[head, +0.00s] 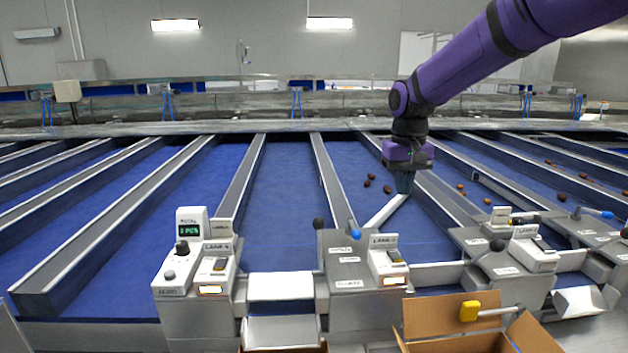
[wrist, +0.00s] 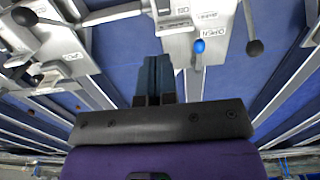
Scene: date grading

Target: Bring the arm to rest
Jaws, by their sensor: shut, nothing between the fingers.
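My purple arm reaches in from the upper right of the head view. My gripper (head: 405,188) points down over the blue lane right of the middle, near the upper end of a slanted pale bar (head: 384,211). In the wrist view my gripper (wrist: 157,62) shows its two fingers together with nothing between them. Whether the fingertips touch the bar or the lane, I cannot tell.
Several dark dates (head: 387,189) lie on the lane (head: 348,165) left of my gripper. Control boxes with levers, one blue-knobbed (head: 355,234), line the front. An open cardboard box (head: 440,322) stands at the front right. The left lanes look empty.

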